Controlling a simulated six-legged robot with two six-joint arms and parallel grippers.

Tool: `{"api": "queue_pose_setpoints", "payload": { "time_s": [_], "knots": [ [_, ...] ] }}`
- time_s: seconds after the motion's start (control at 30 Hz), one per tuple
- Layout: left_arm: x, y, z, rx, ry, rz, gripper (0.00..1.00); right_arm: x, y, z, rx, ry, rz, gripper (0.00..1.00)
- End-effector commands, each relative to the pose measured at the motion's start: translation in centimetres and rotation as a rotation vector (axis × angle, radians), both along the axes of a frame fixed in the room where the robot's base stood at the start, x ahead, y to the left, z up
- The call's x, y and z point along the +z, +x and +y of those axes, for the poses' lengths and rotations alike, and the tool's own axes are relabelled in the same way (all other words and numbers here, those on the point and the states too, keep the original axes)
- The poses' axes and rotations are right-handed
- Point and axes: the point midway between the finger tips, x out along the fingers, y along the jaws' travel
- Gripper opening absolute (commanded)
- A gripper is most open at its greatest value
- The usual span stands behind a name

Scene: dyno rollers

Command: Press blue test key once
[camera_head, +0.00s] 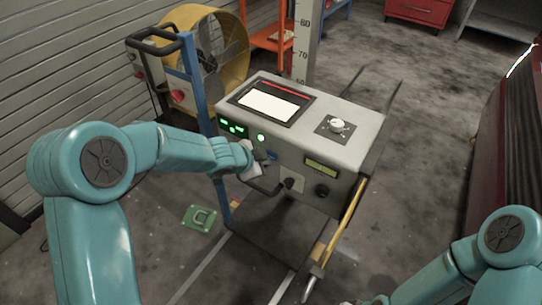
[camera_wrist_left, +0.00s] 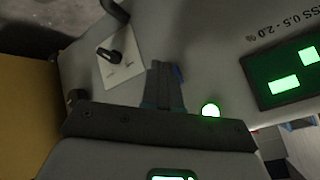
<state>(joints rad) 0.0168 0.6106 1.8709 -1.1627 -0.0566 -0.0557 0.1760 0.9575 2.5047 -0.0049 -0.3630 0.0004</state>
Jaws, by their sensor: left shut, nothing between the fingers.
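The blue test key (camera_head: 272,155) is on the front panel of the grey console (camera_head: 362,140), below and to the right of a lit green round lamp (camera_head: 261,138). My left gripper (camera_head: 264,160) is shut and empty, right at the panel beside the key. In the left wrist view the shut fingers (camera_wrist_left: 163,68) point at the panel. A small blue edge of the key (camera_wrist_left: 179,73) shows just right of the fingertips; the rest is hidden. I cannot tell whether they touch. My right arm shows at the lower right, with its gripper out of frame.
A black knob on a pale plate (camera_wrist_left: 112,56) and green displays (camera_wrist_left: 285,84) flank the fingers. A black handle (camera_head: 262,187) crosses below the panel. A blue post (camera_head: 194,85) and yellow fan (camera_head: 222,50) stand left.

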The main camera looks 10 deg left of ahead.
Motion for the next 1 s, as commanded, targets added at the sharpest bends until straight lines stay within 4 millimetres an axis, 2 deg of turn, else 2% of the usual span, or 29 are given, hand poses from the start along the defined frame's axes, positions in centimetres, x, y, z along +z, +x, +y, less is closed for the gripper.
{"api": "queue_pose_setpoints", "payload": {
  "time_s": [0.63,1.0],
  "knots": [
    [0.05,0.72,-0.27,0.000,0.000,0.000,0.00,0.67,0.00,0.00,0.000,0.000,0.000,0.62],
    [-0.06,0.51,-0.18,0.000,-0.001,-0.001,0.00,0.35,0.01,0.00,0.000,0.000,0.000,0.62]
  ]
}}
